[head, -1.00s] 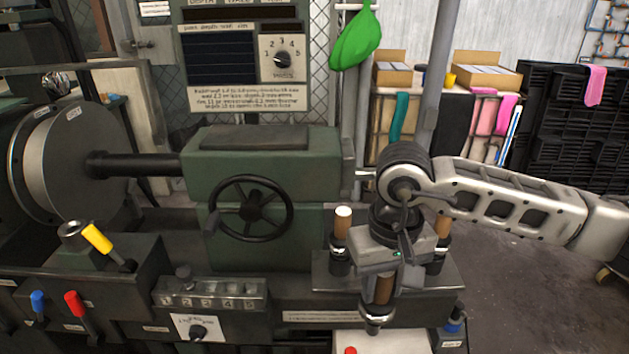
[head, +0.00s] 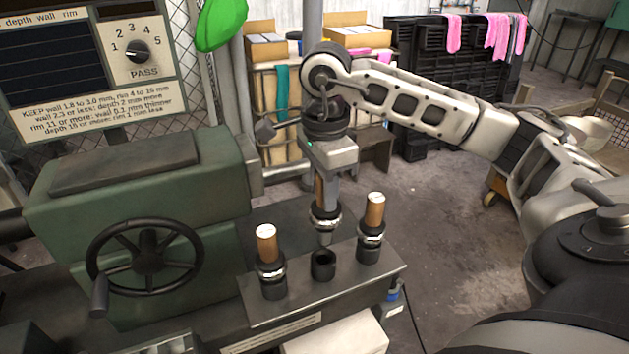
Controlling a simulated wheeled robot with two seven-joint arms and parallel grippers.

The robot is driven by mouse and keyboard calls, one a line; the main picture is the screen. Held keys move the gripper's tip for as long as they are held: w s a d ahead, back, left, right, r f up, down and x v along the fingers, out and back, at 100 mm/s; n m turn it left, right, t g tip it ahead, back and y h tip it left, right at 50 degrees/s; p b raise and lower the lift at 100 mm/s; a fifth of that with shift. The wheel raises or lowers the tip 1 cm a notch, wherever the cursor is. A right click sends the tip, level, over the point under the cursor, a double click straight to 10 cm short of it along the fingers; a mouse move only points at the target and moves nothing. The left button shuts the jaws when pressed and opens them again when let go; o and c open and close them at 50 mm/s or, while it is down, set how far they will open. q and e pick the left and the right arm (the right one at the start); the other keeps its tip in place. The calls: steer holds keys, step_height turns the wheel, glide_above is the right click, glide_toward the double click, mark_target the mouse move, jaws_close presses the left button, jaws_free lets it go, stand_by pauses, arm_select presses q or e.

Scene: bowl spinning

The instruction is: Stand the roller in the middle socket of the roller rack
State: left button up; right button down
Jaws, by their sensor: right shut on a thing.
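The roller rack (head: 330,295) is a dark metal shelf at lower middle with three round sockets in a row. The left socket holds an upright roller with a wooden handle (head: 266,245), and the right socket holds another (head: 374,212). The middle socket (head: 323,264) is an empty dark cup. My right gripper (head: 322,185) points down and is shut on the wooden handle of a roller (head: 325,218). That roller hangs upright, metal end down, its tip close above the middle socket. Whether the tip touches the rim I cannot tell. My left gripper is not in view.
A green machine housing (head: 140,190) with a black handwheel (head: 145,257) stands left of the rack. A white box (head: 335,335) sits below the rack's front. Open floor (head: 440,240) lies to the right.

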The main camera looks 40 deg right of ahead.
mark_target(323, 219)
steer(key=shift+s+f+b, duration=0.1)
steer(key=shift+f+b, duration=0.3)
steer(key=shift+f, duration=0.65)
step_height(323, 219, down, 4)
steer(key=b, duration=0.3)
steer(key=shift+r+b, duration=0.1)
steer(key=shift+b, duration=0.25)
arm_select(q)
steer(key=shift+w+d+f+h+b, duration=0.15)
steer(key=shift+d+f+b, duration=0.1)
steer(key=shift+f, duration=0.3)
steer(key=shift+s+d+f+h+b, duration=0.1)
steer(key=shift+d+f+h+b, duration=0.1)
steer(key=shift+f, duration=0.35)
arm_select(e)
steer(key=shift+f, duration=0.55)
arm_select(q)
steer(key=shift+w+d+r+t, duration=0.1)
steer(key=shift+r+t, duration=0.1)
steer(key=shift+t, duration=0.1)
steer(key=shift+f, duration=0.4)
arm_select(e)
steer(key=shift+f, duration=0.3)
steer(key=shift+a+f+b, duration=0.1)
steer(key=shift+f+b, duration=0.05)
steer(key=shift+b, duration=0.3)
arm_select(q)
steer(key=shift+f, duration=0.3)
